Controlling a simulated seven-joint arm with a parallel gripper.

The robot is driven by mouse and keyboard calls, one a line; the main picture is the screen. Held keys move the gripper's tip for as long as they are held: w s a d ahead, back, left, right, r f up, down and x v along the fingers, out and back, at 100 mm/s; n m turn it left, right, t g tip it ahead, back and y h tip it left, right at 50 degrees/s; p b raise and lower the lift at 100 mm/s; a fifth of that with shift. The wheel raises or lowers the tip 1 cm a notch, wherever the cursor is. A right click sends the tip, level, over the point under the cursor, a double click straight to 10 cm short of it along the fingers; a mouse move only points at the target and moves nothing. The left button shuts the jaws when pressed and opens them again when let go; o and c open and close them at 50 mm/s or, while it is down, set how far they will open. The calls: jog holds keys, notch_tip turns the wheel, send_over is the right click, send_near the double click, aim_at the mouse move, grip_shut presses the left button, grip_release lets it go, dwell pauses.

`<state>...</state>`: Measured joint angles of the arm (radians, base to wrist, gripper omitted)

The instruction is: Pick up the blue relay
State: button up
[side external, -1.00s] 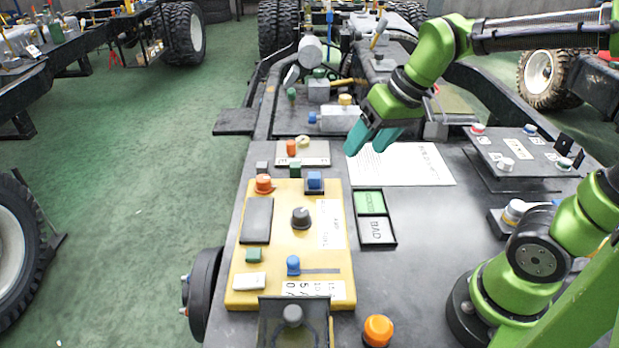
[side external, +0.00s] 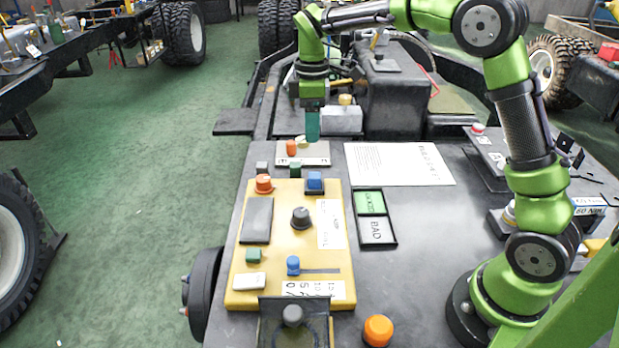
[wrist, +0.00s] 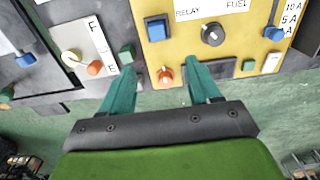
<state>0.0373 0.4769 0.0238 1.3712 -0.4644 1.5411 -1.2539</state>
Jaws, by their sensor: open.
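The blue relay (side external: 314,180) is a small blue block on a dark base at the upper right of the yellow panel (side external: 240,285). In the wrist view the relay (wrist: 157,28) shows near the top centre, beside the word RELAY. My gripper (side external: 313,138) points down above the panel's far end, behind the relay in the side view and apart from it. In the wrist view its two teal fingers (wrist: 162,70) are spread with nothing held. An orange knob (wrist: 165,75) shows between the fingertips, with the relay beyond them.
A black knob (side external: 301,217), a green block (side external: 254,255) and a blue slider knob (side external: 293,265) stand on the panel. A two-part tray (side external: 393,243) sits to the right.

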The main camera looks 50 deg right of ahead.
send_over(314, 175)
jog(key=f, duration=0.9)
jog(key=shift+a, duration=0.3)
jog(key=shift+d+f, duration=0.2)
jog(key=shift+f, duration=1.15)
jog(key=shift+d+f, duration=0.15)
jog(key=shift+f, duration=1.15)
jog(key=shift+c, duration=0.4)
grip_shut()
jog(key=shift+r, duration=0.15)
